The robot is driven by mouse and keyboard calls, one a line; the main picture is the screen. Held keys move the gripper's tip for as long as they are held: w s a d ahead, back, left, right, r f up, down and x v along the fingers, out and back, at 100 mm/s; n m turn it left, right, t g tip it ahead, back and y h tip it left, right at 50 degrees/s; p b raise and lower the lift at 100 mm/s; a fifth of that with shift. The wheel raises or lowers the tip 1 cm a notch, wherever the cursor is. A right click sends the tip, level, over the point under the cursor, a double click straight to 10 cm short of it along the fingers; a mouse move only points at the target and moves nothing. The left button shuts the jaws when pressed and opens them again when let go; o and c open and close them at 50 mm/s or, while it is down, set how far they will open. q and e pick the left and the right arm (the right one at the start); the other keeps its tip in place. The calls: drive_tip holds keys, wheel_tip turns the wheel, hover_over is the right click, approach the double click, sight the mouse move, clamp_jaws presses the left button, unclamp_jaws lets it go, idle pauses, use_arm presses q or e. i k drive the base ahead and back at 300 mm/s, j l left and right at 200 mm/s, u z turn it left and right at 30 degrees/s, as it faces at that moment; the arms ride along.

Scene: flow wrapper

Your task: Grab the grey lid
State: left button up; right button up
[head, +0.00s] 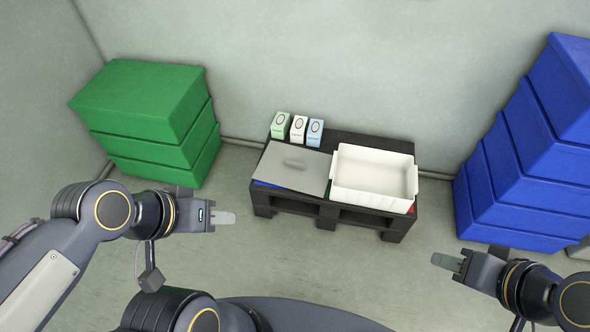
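The grey lid (284,173) lies flat on the left part of a black pallet (398,226), beside a white bin. My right gripper (434,259) is to the right and in front of the pallet, well away from the lid and empty. Both grippers are seen side-on, so the gap between the fingers cannot be made out.
An open, empty white bin (414,180) stands on the pallet's right part. Three small cartons, green (279,128), white (298,130) and blue (315,133), stand behind the lid. Green crates (150,105) are stacked at left, blue crates (515,190) at right. The floor before the pallet is clear.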

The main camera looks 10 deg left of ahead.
sight(300, 168)
drive_tip(key=i+j+u, duration=0.35)
drive_tip(key=i, duration=0.15)
drive_tip(key=i+u, duration=0.35)
drive_tip(key=i, duration=0.15)
drive_tip(key=i+u, duration=0.35)
drive_tip(key=i, duration=0.2)
